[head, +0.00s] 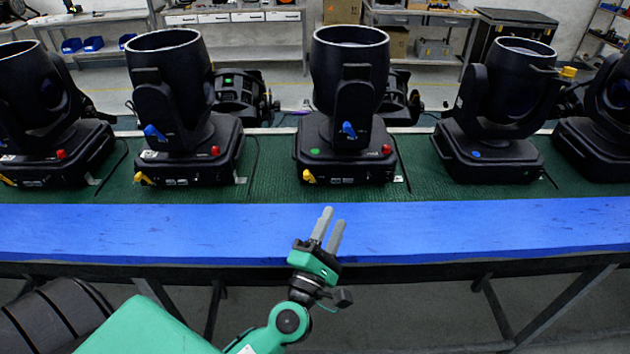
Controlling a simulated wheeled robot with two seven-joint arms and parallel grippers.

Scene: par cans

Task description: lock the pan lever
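Several black moving-head lamps stand in a row on a green-topped bench. The middle lamp (346,90) is upright, with a blue lever (348,130) on its yoke and a yellow lever (309,176) at the front left of its base. The lamp to its left (170,80) also has a blue lever (154,132) and a yellow lever (143,179). The far-left lamp shows a yellow lever (8,181). Which one is the pan lever is not marked. My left gripper (333,217) is open and empty, over the blue front strip, apart from the middle lamp. My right gripper is out of view.
A blue strip (130,232) runs along the bench's front edge, clear of objects. A lamp with a blue dot (505,95) stands right of the middle one. More lamps lie behind the row. Cables lie between bases on the green surface (270,180).

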